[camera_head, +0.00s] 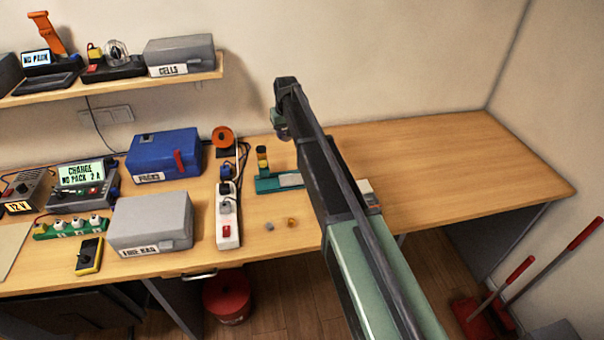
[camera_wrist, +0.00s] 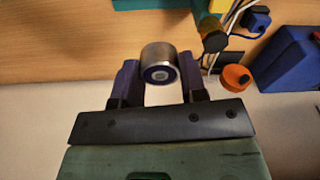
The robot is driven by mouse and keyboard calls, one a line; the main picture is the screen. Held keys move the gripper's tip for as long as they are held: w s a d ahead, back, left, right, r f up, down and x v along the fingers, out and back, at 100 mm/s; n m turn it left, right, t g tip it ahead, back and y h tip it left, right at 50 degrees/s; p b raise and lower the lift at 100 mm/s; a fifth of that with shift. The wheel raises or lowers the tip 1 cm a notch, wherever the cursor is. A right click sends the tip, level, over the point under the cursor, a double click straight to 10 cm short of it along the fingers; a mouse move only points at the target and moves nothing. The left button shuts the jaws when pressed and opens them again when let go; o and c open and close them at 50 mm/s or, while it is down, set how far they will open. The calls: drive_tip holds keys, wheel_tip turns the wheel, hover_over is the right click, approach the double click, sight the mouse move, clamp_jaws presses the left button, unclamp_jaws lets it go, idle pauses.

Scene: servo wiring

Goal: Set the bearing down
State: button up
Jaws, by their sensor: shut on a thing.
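The bearing (camera_wrist: 158,59) is a short metal cylinder with a dark blue end face and a pale centre. My gripper (camera_wrist: 160,78) is shut on it, with a dark finger on each side, in the wrist view. In the head view my gripper (camera_head: 280,128) is at the far end of my arm, above the back of the bench near the wall. The bearing is too small and dark to make out clearly there. In the wrist view it appears held above the wooden bench, apart from the other objects.
An orange spool (camera_head: 222,138), a power strip (camera_head: 228,215) and a blue case (camera_head: 164,155) are further left. Two small parts (camera_head: 292,222) lie near the front edge. The bench's right side (camera_head: 460,165) is clear.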

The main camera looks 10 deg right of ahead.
sight(287, 180)
drive_tip(key=shift+s+a+r+n, duration=0.1)
drive_tip(key=shift+a+r+n, duration=0.1)
drive_tip(key=shift+r+n, duration=0.15)
wheel_tip(287, 180, down, 21)
drive_tip(key=b, duration=2.1)
drive_tip(key=shift+r, duration=0.35)
drive_tip(key=shift+f, duration=0.3)
drive_tip(key=o, duration=1)
drive_tip(key=shift+r, duration=0.1)
drive_tip(key=r+p, duration=0.4)
drive_tip(key=s+r+p, duration=0.1)
drive_tip(key=r+p, duration=0.7)
drive_tip(key=shift+s+d+r+p, duration=0.15)
drive_tip(key=shift+s+r+p, duration=0.05)
drive_tip(key=shift+s+p, duration=0.1)
